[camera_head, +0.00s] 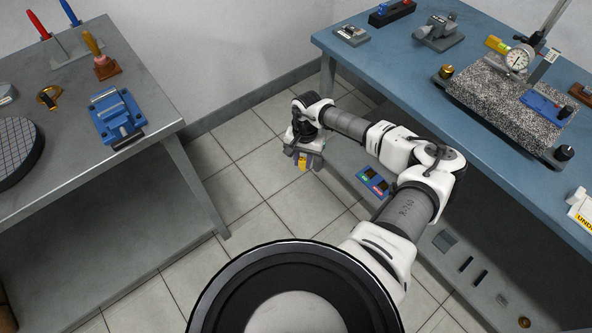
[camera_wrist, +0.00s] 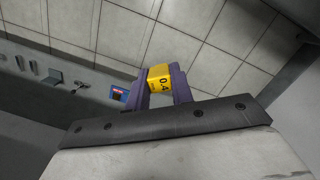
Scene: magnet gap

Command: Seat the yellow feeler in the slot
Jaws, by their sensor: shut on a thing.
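My gripper (camera_head: 302,158) is shut on the yellow feeler (camera_head: 302,166) and holds it in the air over the tiled floor, between the two benches. I cannot tell for sure which thing bears the slot. A grey clamp-like fixture (camera_head: 438,32) stands on the blue bench at the right, well apart from my gripper.
The blue bench (camera_head: 400,65) carries a granite block (camera_head: 490,88) with a dial gauge (camera_head: 517,61), a blue piece (camera_head: 547,106) and a yellow piece (camera_head: 496,44). The grey bench (camera_head: 160,85) at left holds a blue vise (camera_head: 117,115). Open floor (camera_head: 240,165) lies between.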

